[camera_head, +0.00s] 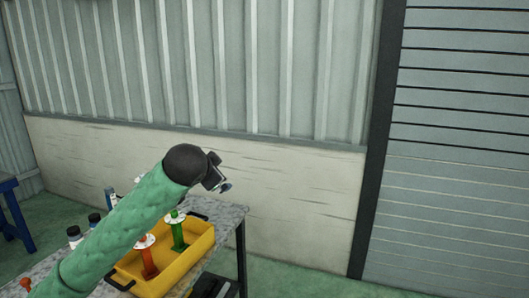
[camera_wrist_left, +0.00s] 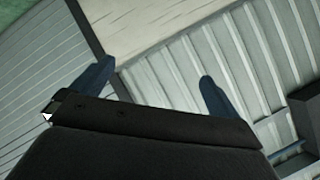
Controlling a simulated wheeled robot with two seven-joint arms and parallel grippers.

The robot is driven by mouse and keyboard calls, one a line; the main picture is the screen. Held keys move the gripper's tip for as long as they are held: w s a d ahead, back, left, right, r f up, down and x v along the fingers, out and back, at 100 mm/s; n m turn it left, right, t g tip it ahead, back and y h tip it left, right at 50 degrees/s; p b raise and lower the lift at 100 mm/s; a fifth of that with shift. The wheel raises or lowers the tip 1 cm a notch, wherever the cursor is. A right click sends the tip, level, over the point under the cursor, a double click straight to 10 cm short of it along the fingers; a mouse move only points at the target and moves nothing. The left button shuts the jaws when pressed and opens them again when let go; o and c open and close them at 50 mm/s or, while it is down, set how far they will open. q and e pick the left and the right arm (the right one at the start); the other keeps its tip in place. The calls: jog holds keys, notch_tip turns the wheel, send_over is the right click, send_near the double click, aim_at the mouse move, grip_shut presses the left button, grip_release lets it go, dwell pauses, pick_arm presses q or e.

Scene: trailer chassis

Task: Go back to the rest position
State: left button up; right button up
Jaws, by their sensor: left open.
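My left arm, in a green quilted sleeve, reaches up from the lower left in the head view. My left gripper (camera_head: 217,180) is at its end, raised above the table and the yellow tray. In the left wrist view the two blue-grey fingers of the left gripper (camera_wrist_left: 155,85) stand wide apart with nothing between them. My right gripper is not in view.
A grey speckled table (camera_head: 228,215) stands below the arm. On it, a yellow tray (camera_head: 185,265) holds an orange tool (camera_head: 149,258) and a green tool (camera_head: 178,235). Bottles (camera_head: 75,236) stand to the left. A blue stand (camera_head: 15,215) is far left. A corrugated wall is behind.

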pick_arm(q)
jog(key=s+a+f+n+g+b, duration=0.1)
jog(key=s+f+n+b, duration=0.2)
jog(key=f, duration=1.2)
jog(key=s+a+f+n+g+y+b, duration=0.1)
jog(key=s+f+g+b, duration=0.15)
jog(key=s+f, duration=0.75)
jog(key=a+f+n+g+b, duration=0.15)
jog(key=f+b, duration=0.25)
jog(key=f, duration=1.5)
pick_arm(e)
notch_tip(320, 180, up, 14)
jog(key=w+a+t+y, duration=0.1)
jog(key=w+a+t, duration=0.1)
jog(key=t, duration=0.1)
pick_arm(q)
jog(key=s+d+f+n+g+b, duration=0.2)
jog(key=s+f+g+b, duration=0.4)
jog(key=s+f, duration=2.8)
jog(key=shift+f+n+h+b, duration=0.2)
jog(key=shift+n+h+b, duration=0.15)
jog(key=shift+b, duration=0.45)
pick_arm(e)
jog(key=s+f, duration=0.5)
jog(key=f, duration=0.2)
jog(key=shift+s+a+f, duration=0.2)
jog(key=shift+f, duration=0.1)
